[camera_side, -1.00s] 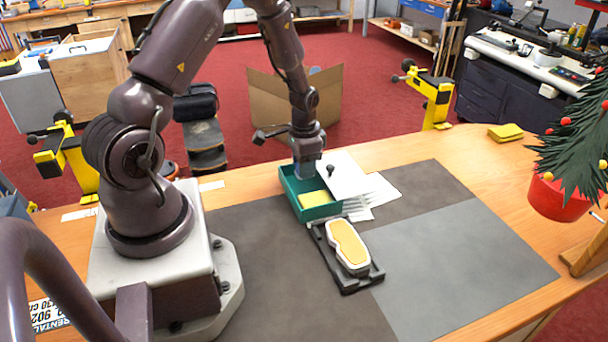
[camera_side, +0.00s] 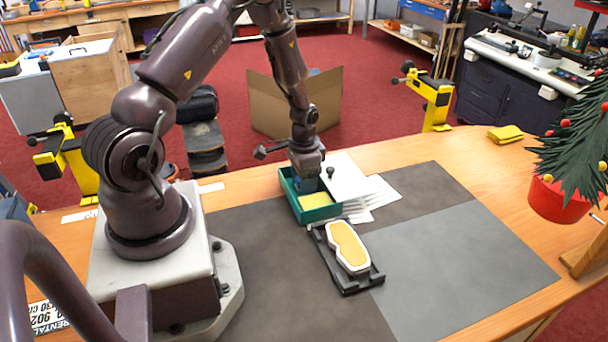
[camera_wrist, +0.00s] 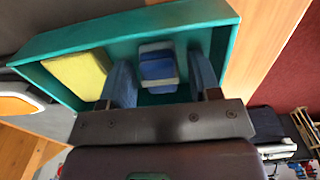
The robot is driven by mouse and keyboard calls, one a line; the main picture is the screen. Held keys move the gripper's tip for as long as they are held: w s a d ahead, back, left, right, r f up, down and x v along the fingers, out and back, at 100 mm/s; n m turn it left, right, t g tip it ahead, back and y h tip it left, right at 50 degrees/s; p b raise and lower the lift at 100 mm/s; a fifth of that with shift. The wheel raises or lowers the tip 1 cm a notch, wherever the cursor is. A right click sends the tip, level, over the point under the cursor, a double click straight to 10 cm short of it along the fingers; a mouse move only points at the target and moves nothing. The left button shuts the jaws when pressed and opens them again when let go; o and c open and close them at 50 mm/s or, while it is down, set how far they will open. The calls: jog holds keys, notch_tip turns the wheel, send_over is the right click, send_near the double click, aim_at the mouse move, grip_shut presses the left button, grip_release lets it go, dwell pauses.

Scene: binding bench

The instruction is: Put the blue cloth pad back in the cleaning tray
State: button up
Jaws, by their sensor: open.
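The blue cloth pad (camera_wrist: 158,66), with pale grey bands, shows in the wrist view inside the green cleaning tray (camera_wrist: 197,20). It lies between the two blue fingers of my gripper (camera_wrist: 162,72), with a visible gap on each side. My gripper is open. In the side view my gripper (camera_side: 307,184) reaches down into the far end of the tray (camera_side: 321,214), and the pad cannot be made out there. A yellow sponge (camera_wrist: 78,75) lies in the same tray, beside one finger; it also shows in the side view (camera_side: 313,201).
A black holder (camera_side: 362,284) with a white-and-orange piece (camera_side: 347,246) stands just in front of the tray. White sheets (camera_side: 373,196) lie to the tray's right. The grey mat (camera_side: 455,250) is clear at right.

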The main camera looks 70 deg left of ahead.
jog(key=d+r+t, duration=0.1)
jog(key=d+r, duration=0.2)
jog(key=r, duration=0.7)
jog(key=d+r, duration=0.2)
jog(key=r, duration=0.9)
jog(key=s+d+r+t, duration=0.4)
jog(key=s+d+r, duration=0.8)
jog(key=d, duration=0.3)
jog(key=shift+r+t, duration=0.3)
jog(key=shift+d, duration=0.1)
